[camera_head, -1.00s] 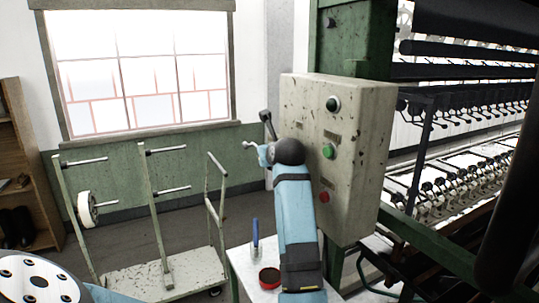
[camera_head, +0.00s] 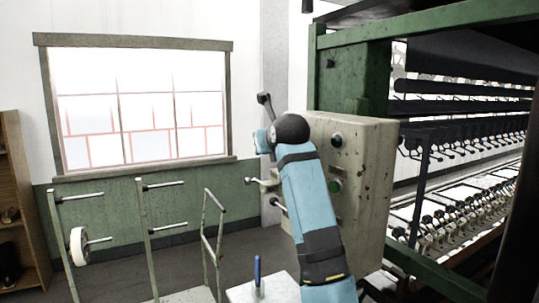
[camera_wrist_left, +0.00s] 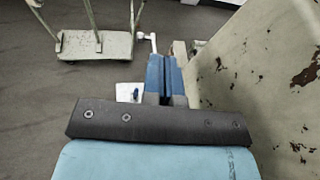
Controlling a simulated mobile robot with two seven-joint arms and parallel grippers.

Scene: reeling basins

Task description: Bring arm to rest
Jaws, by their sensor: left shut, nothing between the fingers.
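My left arm (camera_head: 312,195), blue with dark bands, reaches up from the bottom of the head view in front of the control box (camera_head: 362,165). Its far end is mostly hidden behind the dark round joint. In the left wrist view my left gripper (camera_wrist_left: 164,62) has its blue fingers shut together with nothing between them. The box's worn, pale side fills the right of that view, beside the gripper. My right gripper does not show.
A pale handle (camera_head: 262,182) stands out left of the box. A dark lever (camera_head: 266,105) shows beside the arm's round joint. A blue-handled tool (camera_head: 257,272) stands on a small white table. A green-framed cart (camera_head: 147,240) stands left; floor between is open.

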